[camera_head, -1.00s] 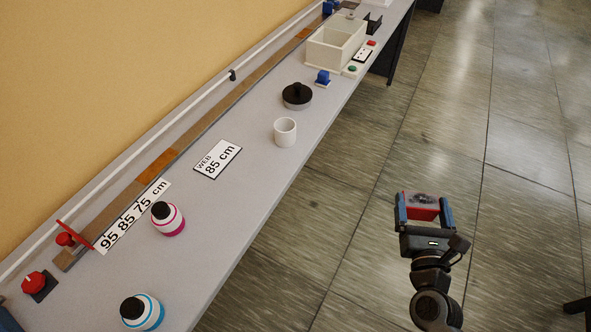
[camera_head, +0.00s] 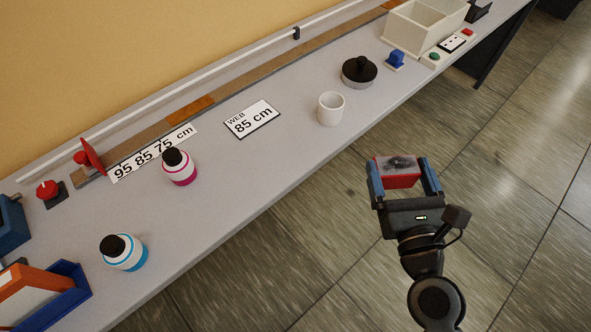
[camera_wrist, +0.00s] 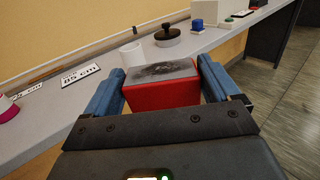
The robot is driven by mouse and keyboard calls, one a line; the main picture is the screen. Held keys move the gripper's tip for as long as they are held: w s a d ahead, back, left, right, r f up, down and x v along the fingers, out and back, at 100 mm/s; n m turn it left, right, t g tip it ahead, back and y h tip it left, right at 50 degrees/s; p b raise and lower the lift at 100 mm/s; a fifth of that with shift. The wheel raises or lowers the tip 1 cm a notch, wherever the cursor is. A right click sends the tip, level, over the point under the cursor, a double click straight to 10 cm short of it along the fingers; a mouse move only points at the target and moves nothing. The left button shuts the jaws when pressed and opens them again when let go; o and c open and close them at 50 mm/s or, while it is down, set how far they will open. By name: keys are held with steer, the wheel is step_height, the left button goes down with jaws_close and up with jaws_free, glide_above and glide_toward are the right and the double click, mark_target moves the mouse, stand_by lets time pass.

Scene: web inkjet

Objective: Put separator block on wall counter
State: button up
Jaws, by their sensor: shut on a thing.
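My gripper (camera_head: 404,180) is shut on a red block with a dark, smudged grey top (camera_head: 396,174), taken to be the separator block. The block sits between the two blue fingers, held over the floor to the right of the counter's front edge. In the wrist view the red block (camera_wrist: 163,88) shows its front face and smudged top between the fingers. The long grey wall counter (camera_head: 215,205) runs along the yellow wall from lower left to upper right. It also shows in the wrist view (camera_wrist: 60,113), beyond and to the left of the block.
On the counter stand a white cup (camera_head: 331,109), a black-knobbed round weight (camera_head: 359,73), an 85 cm card (camera_head: 252,119), a magenta-banded bottle (camera_head: 180,168), a cyan-banded bottle (camera_head: 124,254) and a cream divided box (camera_head: 424,27). Bare counter lies between the bottles and the front edge.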

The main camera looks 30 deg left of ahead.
steer(key=s+a+r+n+g+y+b, duration=0.3)
steer(key=s+a+r+n+g+y, duration=0.1)
steer(key=s+a, duration=0.35)
steer(key=s+a+r+n+g+y+b, duration=0.25)
steer(key=s+a+g+y, duration=0.2)
steer(key=s+a, duration=0.3)
steer(key=shift+n+h, duration=0.45)
steer(key=w+a+f, duration=0.2)
steer(key=a, duration=0.1)
steer(key=w+a+f+b, duration=0.1)
steer(key=w+a+f, duration=0.1)
steer(key=w, duration=0.1)
steer(key=w+a+f+b, duration=0.1)
steer(key=w+a+f, duration=0.1)
steer(key=a, duration=0.1)
steer(key=shift+w+a, duration=0.35)
steer(key=shift+w, duration=0.05)
steer(key=shift+w+a+f, duration=0.1)
steer(key=shift+f+b, duration=0.85)
steer(key=shift+f, duration=1.1)
